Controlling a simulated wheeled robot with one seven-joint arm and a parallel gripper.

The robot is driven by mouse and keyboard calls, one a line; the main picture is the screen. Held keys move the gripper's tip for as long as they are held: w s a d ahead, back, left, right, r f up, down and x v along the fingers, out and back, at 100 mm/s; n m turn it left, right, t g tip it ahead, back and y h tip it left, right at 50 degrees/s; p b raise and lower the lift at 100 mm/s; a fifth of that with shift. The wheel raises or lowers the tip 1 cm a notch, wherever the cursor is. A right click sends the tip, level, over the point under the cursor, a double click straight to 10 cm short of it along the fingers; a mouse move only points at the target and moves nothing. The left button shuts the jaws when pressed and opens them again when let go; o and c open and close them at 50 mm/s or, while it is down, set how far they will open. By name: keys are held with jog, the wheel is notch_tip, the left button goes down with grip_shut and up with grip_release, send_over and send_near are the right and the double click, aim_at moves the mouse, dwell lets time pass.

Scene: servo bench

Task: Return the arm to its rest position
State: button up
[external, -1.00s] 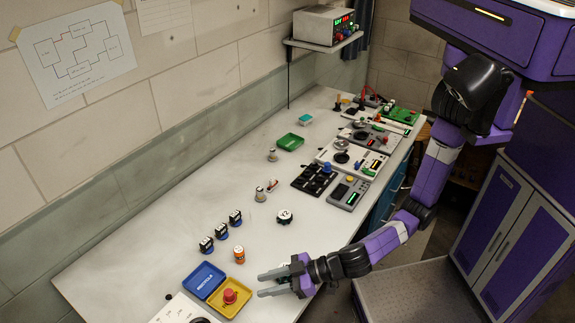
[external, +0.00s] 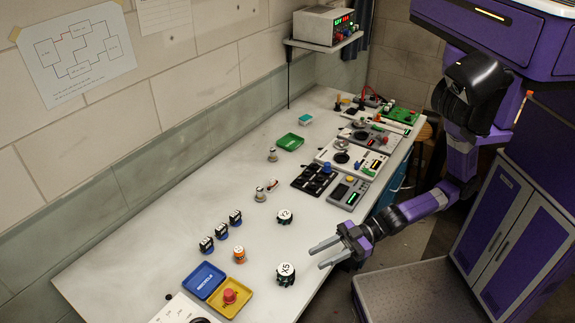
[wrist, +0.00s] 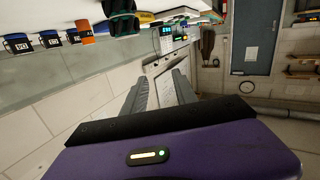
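My purple arm reaches out from the robot at the right in the external view. My gripper (external: 326,255) is over the bench's front edge, its two grey fingers apart and pointing left, with nothing between them. In the wrist view my gripper (wrist: 160,88) also shows its fingers spread and empty. A dark round part marked X5 (external: 286,273) sits on the white bench (external: 225,178), to the left of and below the fingertips, apart from them.
A smaller round part (external: 285,216) stands farther back. A blue tray (external: 204,280) and a yellow tray (external: 240,297) with a red button (external: 229,296) are at front left. Several electronic boards line the bench's right edge (external: 350,192). The purple cabinet (external: 510,225) stands at right.

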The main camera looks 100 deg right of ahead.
jog(key=s+d+m+h, duration=0.1)
jog(key=s+d, duration=0.3)
jog(key=s, duration=0.4)
jog(key=s+d+r+m+g+h, duration=0.1)
jog(key=s+d+h, duration=0.1)
jog(key=s+d, duration=0.3)
jog(key=s+d+r+m+h, duration=0.1)
jog(key=s+d, duration=0.3)
jog(key=s, duration=0.7)
jog(key=shift+d+m+g+h, duration=0.35)
jog(key=shift+m+g+h, duration=0.05)
jog(key=shift+m, duration=0.1)
